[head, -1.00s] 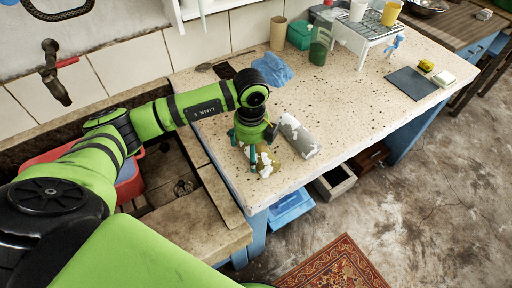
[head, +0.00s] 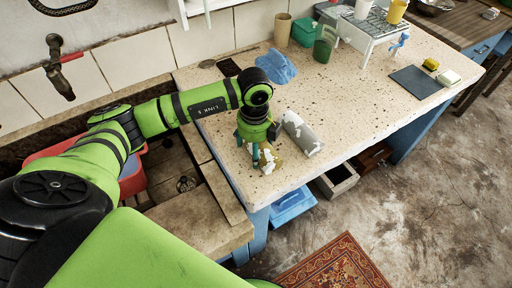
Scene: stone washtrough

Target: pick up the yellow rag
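The yellow rag (head: 271,161), mottled with white, lies on the speckled stone countertop near its front left edge. My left gripper (head: 248,149) points down over the rag's left side, its teal fingers apart. Its fingers and palm hide part of the rag, and I cannot tell whether they touch it. My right gripper is not in view.
A grey and white cylinder (head: 302,134) lies just right of the rag. A blue cloth (head: 276,67), a tan cup (head: 282,29) and a green cup (head: 325,45) are farther back. The sink (head: 180,181) is at left. The countertop's middle (head: 370,110) is clear.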

